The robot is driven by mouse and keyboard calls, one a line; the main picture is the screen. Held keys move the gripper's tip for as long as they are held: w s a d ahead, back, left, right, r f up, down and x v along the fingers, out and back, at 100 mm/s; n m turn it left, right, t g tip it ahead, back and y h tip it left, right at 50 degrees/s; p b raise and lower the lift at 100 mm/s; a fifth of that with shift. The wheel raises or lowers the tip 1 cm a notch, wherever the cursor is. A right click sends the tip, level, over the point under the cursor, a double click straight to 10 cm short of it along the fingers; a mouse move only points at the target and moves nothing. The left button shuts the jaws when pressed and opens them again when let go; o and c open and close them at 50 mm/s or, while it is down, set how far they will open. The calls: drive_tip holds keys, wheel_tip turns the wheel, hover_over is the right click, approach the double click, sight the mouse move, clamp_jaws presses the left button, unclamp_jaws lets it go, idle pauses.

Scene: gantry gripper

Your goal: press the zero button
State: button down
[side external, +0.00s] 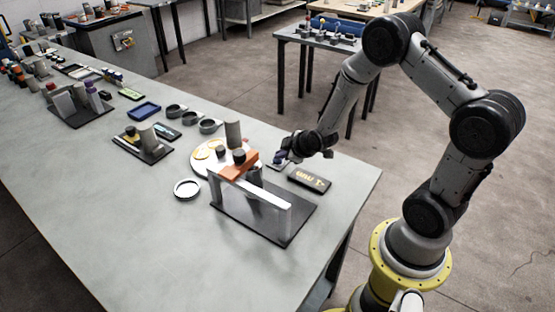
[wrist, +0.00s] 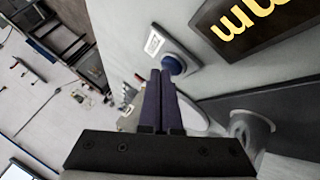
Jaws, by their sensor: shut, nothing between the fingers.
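A round blue button (wrist: 173,65) sits on a small grey base with a white label (wrist: 153,42) in the wrist view. My gripper (wrist: 160,76) has its two purple fingers shut together with nothing between them. Its fingertips are at the lower left edge of the button in that view; I cannot tell whether they touch it. In the side view my gripper (side external: 279,158) is low over the table, and its fingers and wrist hide most of the button.
A black plate with yellow lettering (side external: 309,179) lies close to my gripper. A gantry stand with a white beam (side external: 262,193) and orange block (side external: 239,166) stands to its front left. A grey post (side external: 233,134) and a white ring (side external: 187,188) are farther left. The near table is clear.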

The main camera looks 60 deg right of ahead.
sight(281, 162)
drive_tip(key=shift+f, duration=0.25)
drive_tip(key=shift+r, duration=0.2)
idle(0.4)
drive_tip(key=shift+r, duration=0.75)
drive_tip(key=shift+r, duration=0.1)
drive_tip(key=shift+r, duration=2.4)
